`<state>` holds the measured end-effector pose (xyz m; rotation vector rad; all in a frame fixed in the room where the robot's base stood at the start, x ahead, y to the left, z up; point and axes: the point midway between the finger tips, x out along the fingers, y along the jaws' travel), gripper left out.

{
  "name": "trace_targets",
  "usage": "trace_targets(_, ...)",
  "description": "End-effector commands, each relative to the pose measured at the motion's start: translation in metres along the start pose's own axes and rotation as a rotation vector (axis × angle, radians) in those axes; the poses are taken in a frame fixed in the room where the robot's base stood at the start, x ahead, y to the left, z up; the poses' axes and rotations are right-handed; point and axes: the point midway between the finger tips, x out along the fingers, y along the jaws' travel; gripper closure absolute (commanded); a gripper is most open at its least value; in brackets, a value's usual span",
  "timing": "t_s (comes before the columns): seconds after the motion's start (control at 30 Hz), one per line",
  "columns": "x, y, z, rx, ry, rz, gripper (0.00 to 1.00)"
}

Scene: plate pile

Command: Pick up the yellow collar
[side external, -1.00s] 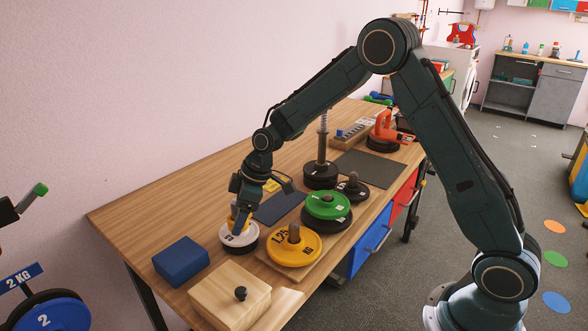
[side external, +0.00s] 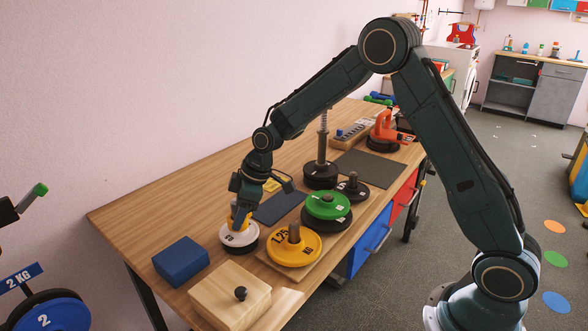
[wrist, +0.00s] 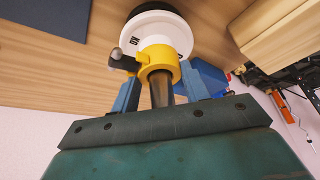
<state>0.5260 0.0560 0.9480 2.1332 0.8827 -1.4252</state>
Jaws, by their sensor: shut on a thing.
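The yellow collar (wrist: 158,58) has a dark side lever with a grey ball knob. It sits around a dark metal post (wrist: 160,92), between the two blue fingers of my gripper (wrist: 160,84), which is shut on it. The white plate (wrist: 140,24) lies beyond it on the same post. In the side view my gripper (side external: 239,212) points down over the white plate (side external: 240,238), and a little of the yellow collar (side external: 239,222) shows between the fingers. The gap between collar and plate is hard to judge.
A yellow plate (side external: 293,252) and a green plate (side external: 328,206) sit on posts to the right. A tall post with a spring (side external: 323,140) rises behind.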

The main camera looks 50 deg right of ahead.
Motion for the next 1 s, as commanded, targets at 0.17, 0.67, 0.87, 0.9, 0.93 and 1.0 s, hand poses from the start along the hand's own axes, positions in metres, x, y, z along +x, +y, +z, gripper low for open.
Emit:
trace_targets(0.17, -0.011, 0.001, -0.005, -0.001, 0.003, 0.003, 0.79)
trace_targets(0.67, -0.093, 0.001, -0.04, -0.003, 0.006, 0.004, 0.79)
trace_targets(0.87, -0.133, 0.001, -0.055, -0.002, 0.003, 0.003, 0.79)
trace_targets(0.9, -0.14, 0.001, -0.059, -0.002, 0.004, 0.004, 0.79)
trace_targets(0.93, -0.145, 0.001, -0.06, -0.002, 0.004, 0.003, 0.79)
trace_targets(1.0, -0.155, 0.001, -0.065, -0.001, 0.003, 0.003, 0.79)
